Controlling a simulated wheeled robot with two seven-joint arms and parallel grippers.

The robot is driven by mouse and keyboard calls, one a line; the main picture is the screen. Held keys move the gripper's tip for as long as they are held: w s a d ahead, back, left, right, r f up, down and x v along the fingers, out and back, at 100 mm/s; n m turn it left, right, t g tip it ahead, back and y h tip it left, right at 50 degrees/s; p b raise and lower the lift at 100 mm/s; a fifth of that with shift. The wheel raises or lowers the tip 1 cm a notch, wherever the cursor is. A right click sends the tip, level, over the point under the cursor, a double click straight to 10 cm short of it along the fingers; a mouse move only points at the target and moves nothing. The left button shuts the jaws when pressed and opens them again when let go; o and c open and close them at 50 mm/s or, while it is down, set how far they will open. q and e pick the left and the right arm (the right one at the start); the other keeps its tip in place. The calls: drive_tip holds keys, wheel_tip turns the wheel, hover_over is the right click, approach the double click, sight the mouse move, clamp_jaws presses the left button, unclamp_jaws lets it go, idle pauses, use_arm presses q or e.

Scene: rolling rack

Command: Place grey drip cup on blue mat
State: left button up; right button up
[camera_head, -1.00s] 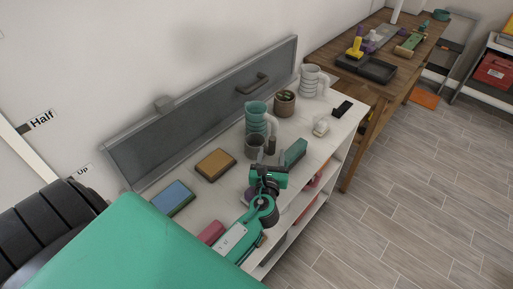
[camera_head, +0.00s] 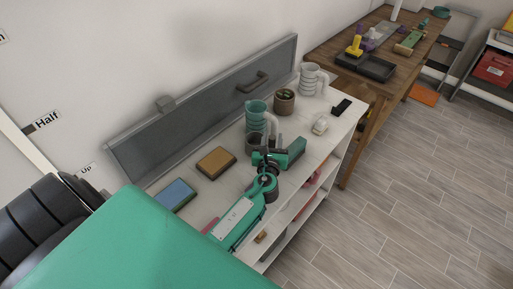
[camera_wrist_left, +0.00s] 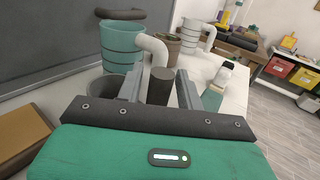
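The dark grey cup (camera_head: 251,146), which I take as the drip cup, stands on the white rack top in front of the teal pitcher. In the left wrist view the cup (camera_wrist_left: 108,83) is partly hidden behind a finger. My left gripper (camera_head: 268,156) is low over the rack, right beside the cup. In the left wrist view its fingers (camera_wrist_left: 159,88) are apart, with a dark upright cylinder (camera_wrist_left: 160,84) showing between them; contact cannot be told. The blue mat (camera_head: 177,194) lies flat on the rack's near left part. My right gripper is out of view.
The teal pitcher (camera_head: 256,115), plant pot (camera_head: 284,101) and white pitcher (camera_head: 309,80) stand behind. A brown block (camera_head: 216,162) lies between mat and cup. A green block (camera_head: 296,149) is right of my gripper. A grey panel (camera_head: 200,110) bounds the back.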

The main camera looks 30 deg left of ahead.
use_arm(q)
drive_tip(key=c, duration=0.7)
drive_tip(key=shift+r, duration=0.1)
